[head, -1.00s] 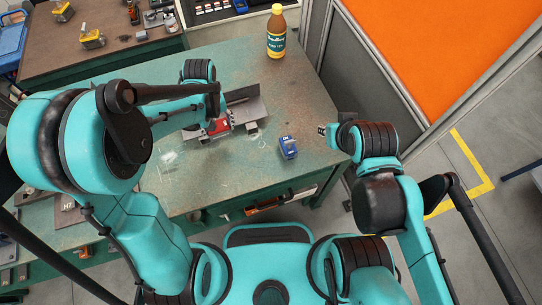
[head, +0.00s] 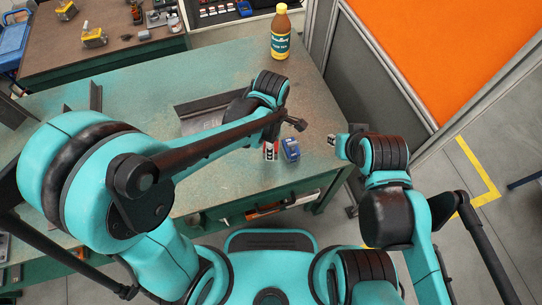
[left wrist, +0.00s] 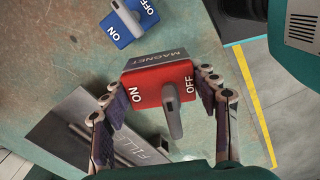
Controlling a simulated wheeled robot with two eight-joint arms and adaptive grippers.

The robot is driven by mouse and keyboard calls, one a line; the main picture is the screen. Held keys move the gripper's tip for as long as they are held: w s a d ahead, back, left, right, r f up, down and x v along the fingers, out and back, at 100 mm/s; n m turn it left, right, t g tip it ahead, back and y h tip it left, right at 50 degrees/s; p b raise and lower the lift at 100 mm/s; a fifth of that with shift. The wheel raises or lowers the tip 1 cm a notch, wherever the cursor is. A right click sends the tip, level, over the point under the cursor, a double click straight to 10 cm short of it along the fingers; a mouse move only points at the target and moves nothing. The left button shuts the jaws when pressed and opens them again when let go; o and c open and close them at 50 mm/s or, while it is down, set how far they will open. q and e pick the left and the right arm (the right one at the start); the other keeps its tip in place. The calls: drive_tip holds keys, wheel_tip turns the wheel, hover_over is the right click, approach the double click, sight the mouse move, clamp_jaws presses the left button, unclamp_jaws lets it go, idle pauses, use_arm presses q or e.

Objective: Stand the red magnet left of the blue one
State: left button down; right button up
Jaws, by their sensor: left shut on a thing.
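The red magnet (head: 270,151) is upright, directly left of the blue magnet (head: 290,149) in the head view, with little or no visible gap. My left gripper (left wrist: 160,82) is shut on the red magnet, one finger on each side, in the left wrist view. The red magnet's ON/OFF face and grey lever face that camera. Whether its base touches the table cannot be told. The blue magnet (left wrist: 128,20) stands on the table, beyond the red one in the wrist view. My right gripper (head: 334,141) hangs near the table's right edge, its fingers too small to read.
The green table (head: 235,175) has steel plates (head: 200,122) left of the magnets, partly behind my left arm. The tabletop behind the magnets is clear.

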use_arm(q)
drive_tip(key=shift+f+b, duration=1.35)
drive_tip(key=shift+f, duration=2.15)
drive_tip(key=shift+f, duration=0.2)
drive_tip(key=shift+c, duration=2.3)
unclamp_jaws()
